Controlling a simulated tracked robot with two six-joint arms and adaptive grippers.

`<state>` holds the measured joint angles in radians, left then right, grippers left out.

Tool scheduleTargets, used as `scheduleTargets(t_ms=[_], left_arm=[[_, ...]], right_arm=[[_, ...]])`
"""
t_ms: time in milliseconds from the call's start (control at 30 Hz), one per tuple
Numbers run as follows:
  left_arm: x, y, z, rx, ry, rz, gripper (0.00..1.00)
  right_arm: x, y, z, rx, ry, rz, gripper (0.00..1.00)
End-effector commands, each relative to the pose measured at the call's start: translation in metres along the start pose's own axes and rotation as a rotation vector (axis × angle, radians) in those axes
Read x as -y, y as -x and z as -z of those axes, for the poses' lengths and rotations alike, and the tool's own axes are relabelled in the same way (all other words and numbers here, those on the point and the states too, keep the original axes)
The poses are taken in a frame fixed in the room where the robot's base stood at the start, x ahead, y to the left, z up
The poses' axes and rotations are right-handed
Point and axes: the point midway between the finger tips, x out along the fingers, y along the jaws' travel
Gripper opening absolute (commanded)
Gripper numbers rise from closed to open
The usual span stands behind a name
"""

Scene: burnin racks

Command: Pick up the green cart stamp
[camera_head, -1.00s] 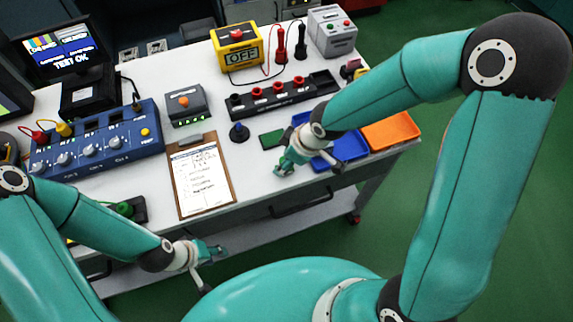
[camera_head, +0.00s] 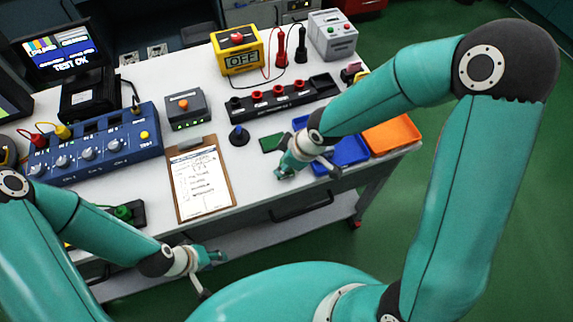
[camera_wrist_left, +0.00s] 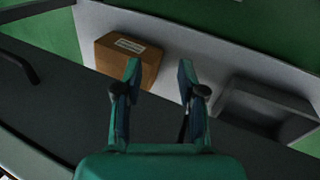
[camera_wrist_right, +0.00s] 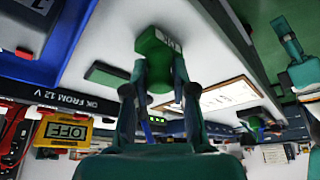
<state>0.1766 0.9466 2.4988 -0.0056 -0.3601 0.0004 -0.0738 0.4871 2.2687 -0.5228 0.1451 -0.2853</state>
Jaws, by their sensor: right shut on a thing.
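My right gripper (camera_head: 284,172) is over the front edge of the white bench, left of the blue tray. In the right wrist view its fingers (camera_wrist_right: 158,85) are shut on a green block-shaped thing with pale marking on one face, which looks like the green stamp (camera_wrist_right: 155,44). In the head view the gripper and wrist mostly hide it. My left gripper (camera_head: 217,257) is low in front of the bench, apart from the clipboard. In the left wrist view its two fingers (camera_wrist_left: 158,75) stand apart with nothing between them.
A dark green pad (camera_head: 271,143) and a blue-handled stamp (camera_head: 238,136) are on the bench. A clipboard (camera_head: 203,185) lies at the front. Blue (camera_head: 350,151) and orange (camera_head: 392,135) trays are at right. Below my left gripper are a brown box (camera_wrist_left: 125,62) and grey tray (camera_wrist_left: 265,104).

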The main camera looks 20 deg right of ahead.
Motion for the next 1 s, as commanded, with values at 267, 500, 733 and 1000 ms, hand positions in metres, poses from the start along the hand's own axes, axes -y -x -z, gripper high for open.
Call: scheduleTargets(t_ms=[267,500,733,1000], left_arm=[[-0.003,0.009,0.0,0.0,0.0,0.0,0.4],[-0.008,0.022,0.0,0.0,0.0,0.0,0.4],[-0.007,0.019,0.0,0.0,0.0,0.0,0.4],[-0.006,0.017,0.0,0.0,0.0,0.0,0.4]], right_arm=[[-0.001,0.015,0.006,0.0,0.0,-0.002,0.0],[-0.001,0.054,0.023,-0.004,0.0,-0.005,0.0],[-0.001,0.111,0.047,-0.009,0.002,-0.006,0.0],[-0.001,0.165,0.069,-0.005,0.0,-0.003,0.0]])
